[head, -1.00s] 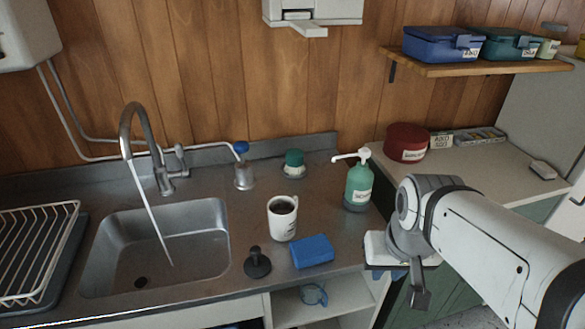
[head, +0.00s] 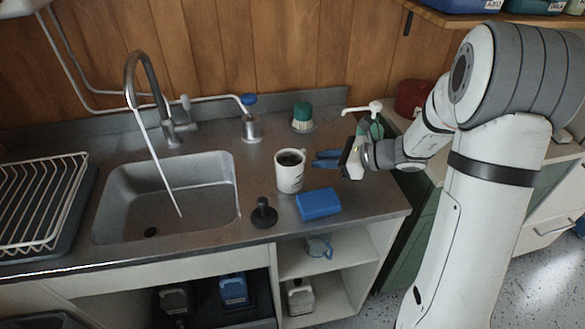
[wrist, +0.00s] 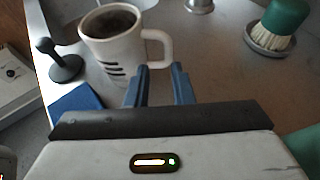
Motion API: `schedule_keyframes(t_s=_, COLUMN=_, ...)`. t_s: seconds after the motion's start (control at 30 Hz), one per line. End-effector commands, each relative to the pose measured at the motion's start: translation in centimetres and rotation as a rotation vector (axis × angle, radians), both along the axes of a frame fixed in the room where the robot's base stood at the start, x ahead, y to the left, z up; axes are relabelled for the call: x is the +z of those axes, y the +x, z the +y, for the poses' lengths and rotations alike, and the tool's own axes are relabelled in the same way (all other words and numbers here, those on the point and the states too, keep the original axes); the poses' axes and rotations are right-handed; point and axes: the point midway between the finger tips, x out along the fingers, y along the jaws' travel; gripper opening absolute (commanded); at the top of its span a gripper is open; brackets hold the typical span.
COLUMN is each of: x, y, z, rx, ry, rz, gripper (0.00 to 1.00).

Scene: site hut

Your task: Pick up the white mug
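The white mug (head: 289,178) stands upright on the steel counter between the sink and the blue sponge block. It has dark marks on its side and something dark inside. In the wrist view the mug (wrist: 118,58) is just ahead of the fingers, upper left, with its handle pointing right. My gripper (head: 320,158) is to the right of the mug, its blue fingers pointing left towards it. In the wrist view my gripper (wrist: 158,76) is open, with an empty gap between the fingers. The handle lies just beyond the fingertips; I cannot tell whether they touch it.
The blue block (head: 318,204) and a black plunger-like stopper (head: 264,213) lie in front of the mug. A green-topped brush (head: 302,117) stands behind. A green pump bottle (head: 371,125) is partly hidden behind my arm. The sink (head: 170,198) is left.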

Motion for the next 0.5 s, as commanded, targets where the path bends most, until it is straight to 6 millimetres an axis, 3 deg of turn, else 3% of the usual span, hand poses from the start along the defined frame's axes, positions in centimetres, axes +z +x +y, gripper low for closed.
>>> schedule_keyframes(t_s=0.17, x=-0.7, y=1.1, z=0.8, rx=-0.03, ry=0.028, rz=0.02, gripper=0.21)
schedule_keyframes(t_s=0.5, x=-1.7, y=2.7, z=4.8, rx=-0.028, ry=0.025, rz=0.018, gripper=0.21)
